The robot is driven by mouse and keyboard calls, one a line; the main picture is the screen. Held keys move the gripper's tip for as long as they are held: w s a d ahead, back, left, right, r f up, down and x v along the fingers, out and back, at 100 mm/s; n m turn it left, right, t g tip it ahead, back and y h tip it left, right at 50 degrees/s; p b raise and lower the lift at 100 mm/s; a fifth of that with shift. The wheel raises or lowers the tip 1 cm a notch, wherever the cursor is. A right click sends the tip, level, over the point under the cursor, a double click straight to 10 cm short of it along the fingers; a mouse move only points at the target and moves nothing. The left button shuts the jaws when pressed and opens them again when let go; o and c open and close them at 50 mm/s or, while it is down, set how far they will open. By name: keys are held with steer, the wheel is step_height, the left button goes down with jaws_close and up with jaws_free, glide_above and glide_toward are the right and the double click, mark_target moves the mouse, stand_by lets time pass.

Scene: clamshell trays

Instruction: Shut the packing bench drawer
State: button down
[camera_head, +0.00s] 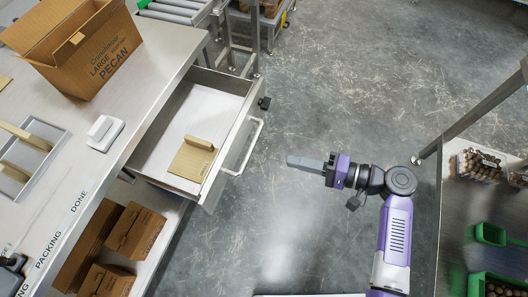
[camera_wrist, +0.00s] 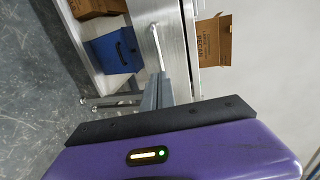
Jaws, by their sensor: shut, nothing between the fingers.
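The packing bench drawer (camera_head: 222,101) stands pulled open from the bench (camera_head: 170,68), with a flat tan carton piece (camera_head: 190,160) lying inside it. Its front panel (camera_head: 232,148) carries a bar handle (camera_head: 250,147). The handle also shows in the wrist view (camera_wrist: 156,48). My gripper (camera_head: 290,161) is shut and empty, to the right of the drawer front, with its fingers pointing at it and a gap between. In the wrist view the shut fingers (camera_wrist: 158,92) lie in line with the handle's near end; I cannot tell the depth between them there.
An open pecan carton (camera_head: 85,60), a white device (camera_head: 104,132) and a grey tray (camera_head: 45,165) sit on the bench. A rack with nut bins (camera_head: 480,165) stands at right. Floor between is clear.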

steer(key=x, duration=0.9)
steer(key=shift+a+p, duration=0.4)
steer(key=b, duration=0.9)
glide_toward(182, 127)
steer(key=a+r, duration=0.1)
steer(key=a, duration=0.2)
steer(key=a+r, duration=0.1)
steer(key=a, duration=0.1)
steer(key=shift+s+a+r, duration=0.2)
steer(key=shift+s+r, duration=0.05)
steer(key=shift+r, duration=0.05)
steer(key=shift+w+a, duration=0.2)
steer(key=shift+a, duration=0.45)
steer(key=shift+w+a+r+b, duration=0.1)
steer(key=shift+a+r+b, duration=0.1)
steer(key=shift+r+b, duration=0.1)
